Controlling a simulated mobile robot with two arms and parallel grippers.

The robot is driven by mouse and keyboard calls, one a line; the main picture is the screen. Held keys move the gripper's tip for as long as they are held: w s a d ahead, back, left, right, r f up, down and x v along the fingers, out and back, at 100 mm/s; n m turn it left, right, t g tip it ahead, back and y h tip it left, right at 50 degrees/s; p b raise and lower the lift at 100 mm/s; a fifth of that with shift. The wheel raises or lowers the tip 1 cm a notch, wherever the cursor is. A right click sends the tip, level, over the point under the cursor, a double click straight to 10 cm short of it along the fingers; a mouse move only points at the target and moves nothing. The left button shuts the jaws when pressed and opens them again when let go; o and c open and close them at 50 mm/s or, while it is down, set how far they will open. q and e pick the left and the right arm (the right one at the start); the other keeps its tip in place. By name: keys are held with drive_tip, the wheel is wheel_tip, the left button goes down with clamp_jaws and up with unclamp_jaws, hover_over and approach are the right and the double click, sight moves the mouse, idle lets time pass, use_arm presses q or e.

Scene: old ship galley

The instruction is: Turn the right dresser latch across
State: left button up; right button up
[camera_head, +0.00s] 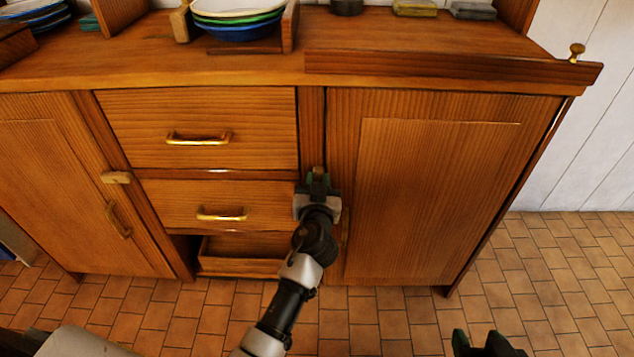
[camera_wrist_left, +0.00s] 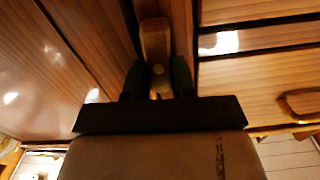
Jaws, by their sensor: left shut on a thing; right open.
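The right dresser latch is a small wooden bar, mostly hidden behind my left gripper (camera_head: 317,178) in the head view. In the left wrist view the latch (camera_wrist_left: 155,45) lies lengthwise along the post between the right door (camera_head: 440,190) and the drawers. My left gripper's dark fingers (camera_wrist_left: 157,80) are on either side of the latch, shut on it near its round pivot. The right door looks closed. My right gripper (camera_head: 484,345) is open and empty, low over the floor at the bottom edge.
The left latch (camera_head: 116,177) lies crosswise at the left door (camera_head: 75,185). Two drawers with brass handles (camera_head: 198,138) sit between the doors, above an open-fronted wooden tray (camera_head: 245,258). A rack of bowls (camera_head: 238,18) stands on the counter. Tiled floor (camera_head: 560,285) is clear at right.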

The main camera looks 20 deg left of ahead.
use_arm(q)
drive_tip(key=shift+w+d+f+m+p, duration=0.15)
drive_tip(key=shift+m+p, duration=0.15)
drive_tip(key=shift+m, duration=2.55)
drive_tip(key=shift+s+d+f+m+p, duration=0.1)
drive_tip(key=shift+d+f+m+p, duration=0.15)
drive_tip(key=shift+m, duration=2.65)
drive_tip(key=shift+w+d+f+m+p, duration=0.1)
drive_tip(key=shift+m+p, duration=0.2)
drive_tip(key=shift+m, duration=2.55)
use_arm(e)
drive_tip(key=shift+s+d+f+g+h, duration=0.25)
drive_tip(key=shift+s+f+g, duration=0.25)
drive_tip(key=shift+s+g, duration=0.25)
drive_tip(key=shift+s+d+f+g+h, duration=0.15)
drive_tip(key=shift+s+d+f+g, duration=0.25)
drive_tip(key=shift+s+g, duration=0.3)
drive_tip(key=shift+s+d+f+g+h, duration=0.25)
drive_tip(key=shift+s+f+g, duration=0.3)
drive_tip(key=shift+s, duration=0.35)
use_arm(q)
drive_tip(key=o, duration=0.9)
